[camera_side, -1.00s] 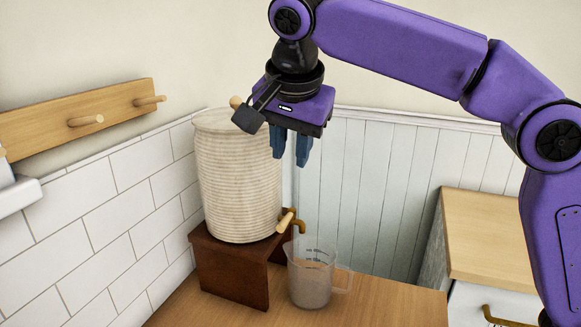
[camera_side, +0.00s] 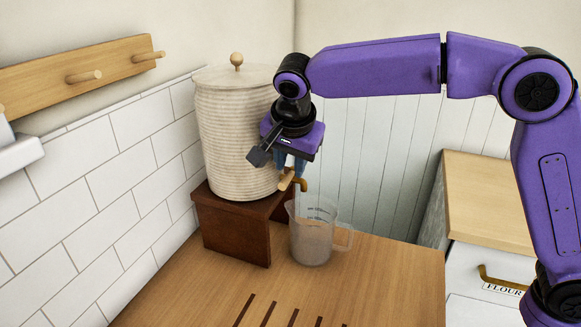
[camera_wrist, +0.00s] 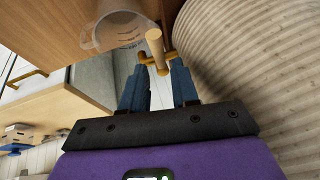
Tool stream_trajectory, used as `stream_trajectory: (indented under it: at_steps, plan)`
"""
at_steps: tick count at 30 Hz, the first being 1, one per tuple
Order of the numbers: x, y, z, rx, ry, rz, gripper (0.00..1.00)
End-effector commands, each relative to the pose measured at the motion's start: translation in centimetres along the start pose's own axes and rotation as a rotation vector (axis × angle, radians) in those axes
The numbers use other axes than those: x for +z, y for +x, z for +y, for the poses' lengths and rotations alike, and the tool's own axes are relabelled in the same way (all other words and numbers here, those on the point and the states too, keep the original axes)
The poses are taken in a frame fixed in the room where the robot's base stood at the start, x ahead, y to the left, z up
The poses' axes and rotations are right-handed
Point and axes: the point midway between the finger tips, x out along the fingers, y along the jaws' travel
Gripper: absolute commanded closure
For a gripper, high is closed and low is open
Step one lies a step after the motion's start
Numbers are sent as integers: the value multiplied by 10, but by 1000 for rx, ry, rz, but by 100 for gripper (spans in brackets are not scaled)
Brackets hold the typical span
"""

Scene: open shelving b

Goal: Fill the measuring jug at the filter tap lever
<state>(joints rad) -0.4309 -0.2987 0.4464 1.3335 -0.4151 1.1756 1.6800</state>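The clear measuring jug (camera_side: 313,240) stands upright on the wooden counter below the tap, its handle to the right. I cannot tell whether it holds water. It also shows in the wrist view (camera_wrist: 118,30). The ribbed cream filter urn (camera_side: 235,140) stands on a brown wooden stand (camera_side: 232,228). Its tap has a brass spout (camera_side: 303,184) and a pale wooden lever (camera_side: 287,180). My gripper (camera_side: 291,165) is at the lever, pointing down. In the wrist view its blue fingers (camera_wrist: 158,75) are apart, with the lever (camera_wrist: 156,48) showing between and beyond them. Contact cannot be told.
A wooden peg rail (camera_side: 75,80) is on the tiled left wall. A wooden-topped cabinet (camera_side: 490,205) with a FLOUR drawer stands at the right. The counter (camera_side: 380,275) is clear in front of the jug, with dark grooves near the front.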

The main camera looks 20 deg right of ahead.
Motion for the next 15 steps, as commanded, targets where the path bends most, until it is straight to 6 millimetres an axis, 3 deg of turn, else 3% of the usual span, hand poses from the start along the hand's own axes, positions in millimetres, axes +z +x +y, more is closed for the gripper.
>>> stream_trajectory:
  at_steps: [6, 15]
  plan:
    - [0, 18, 0, 1, -1, 0, 71]
    - [0, 21, 0, 0, 0, 0, 71]
